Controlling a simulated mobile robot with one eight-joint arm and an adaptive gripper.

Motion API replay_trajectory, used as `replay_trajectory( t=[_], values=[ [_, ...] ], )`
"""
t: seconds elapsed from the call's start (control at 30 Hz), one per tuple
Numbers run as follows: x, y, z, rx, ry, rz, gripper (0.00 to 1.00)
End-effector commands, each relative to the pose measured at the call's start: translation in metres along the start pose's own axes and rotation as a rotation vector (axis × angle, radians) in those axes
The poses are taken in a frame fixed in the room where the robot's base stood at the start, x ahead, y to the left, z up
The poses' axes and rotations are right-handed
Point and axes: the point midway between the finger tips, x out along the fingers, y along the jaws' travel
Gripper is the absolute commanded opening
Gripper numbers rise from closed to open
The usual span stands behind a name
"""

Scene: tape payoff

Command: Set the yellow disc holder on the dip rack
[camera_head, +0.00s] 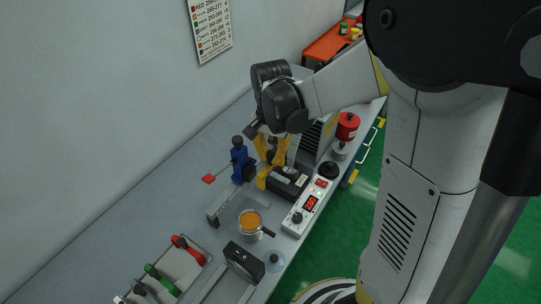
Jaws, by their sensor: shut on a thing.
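My gripper (272,158) hangs over the bench, with its yellow fingers pointing down beside a dark boxy device. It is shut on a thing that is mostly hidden. Yellow at the fingertips fits the yellow disc holder (262,178), but I cannot clearly separate it from the yellow fingers. At the lower left, a pale rack (194,284) carries a red holder (184,246), a green holder (158,277) and a pale, dark-ended one (139,290). I take this to be the dip rack, though I cannot be sure.
A pot of orange liquid (250,222) stands mid-bench, near a control box (306,206) with red displays. A blue upright (240,161) with a red tag stands left of my gripper. A black slotted box (243,262) stands in front. The bench's left side is clear.

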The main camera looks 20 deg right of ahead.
Motion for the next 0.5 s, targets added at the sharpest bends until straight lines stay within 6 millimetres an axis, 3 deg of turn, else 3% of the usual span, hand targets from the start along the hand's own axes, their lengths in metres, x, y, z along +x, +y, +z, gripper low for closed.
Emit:
replay_trajectory(
  t=[0.27,0.5],
  values=[
    [0.018,0.000,0.000,0.000,0.000,0.000,0.00],
    [0.046,0.000,0.000,0.000,0.000,0.000,0.00]
  ],
)
